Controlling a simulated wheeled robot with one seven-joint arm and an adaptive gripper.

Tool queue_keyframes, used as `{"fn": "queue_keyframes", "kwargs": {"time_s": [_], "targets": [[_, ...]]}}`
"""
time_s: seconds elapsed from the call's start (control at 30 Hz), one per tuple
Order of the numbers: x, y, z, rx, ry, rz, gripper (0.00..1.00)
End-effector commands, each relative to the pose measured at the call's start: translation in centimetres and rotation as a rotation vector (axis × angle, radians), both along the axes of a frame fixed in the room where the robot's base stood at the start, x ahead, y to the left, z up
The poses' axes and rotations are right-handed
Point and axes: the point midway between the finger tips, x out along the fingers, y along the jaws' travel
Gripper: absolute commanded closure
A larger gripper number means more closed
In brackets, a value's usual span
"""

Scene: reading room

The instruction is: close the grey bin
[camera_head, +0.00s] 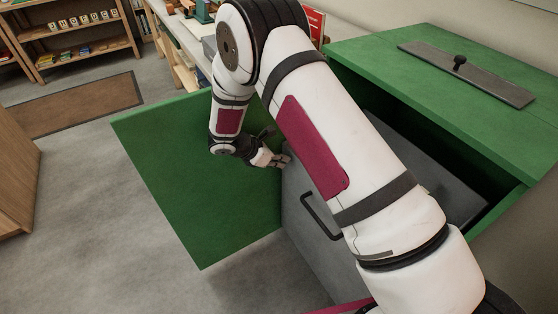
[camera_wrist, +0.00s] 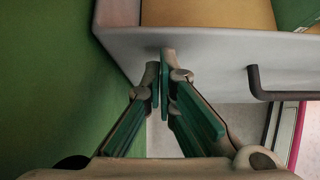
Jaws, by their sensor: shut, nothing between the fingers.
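The grey bin (camera_head: 306,232) stands out of the open front of a green cabinet (camera_head: 470,100), partly hidden behind my arm. Its front panel carries a dark bar handle (camera_head: 320,217). The wrist view shows the panel (camera_wrist: 215,48) from close up, with the handle (camera_wrist: 262,85) to the right and a brown surface behind its top edge. My gripper (camera_head: 284,160) is at the panel's left upper corner, left of the handle. Its fingers (camera_wrist: 165,72) are together and empty, with the tips at or very near the panel. I cannot tell whether they touch it.
The green cabinet door (camera_head: 205,180) stands open just left of my gripper. A grey plate with a black knob (camera_head: 460,62) lies on the cabinet top. A wooden piece (camera_head: 15,175) stands at far left, shelves (camera_head: 85,35) behind.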

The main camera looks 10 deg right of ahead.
Motion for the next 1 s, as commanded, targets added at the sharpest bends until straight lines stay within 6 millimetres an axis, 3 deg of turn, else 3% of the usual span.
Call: {"fn": "queue_keyframes", "kwargs": {"time_s": [0.17,0.37,1.0], "targets": [[0.1,-0.3,0.0,0.000,0.000,0.000,1.00],[0.7,-2.0,0.0,-0.003,0.000,-0.003,1.00],[4.6,-13.0,0.0,-0.004,0.000,-0.006,1.00]]}}
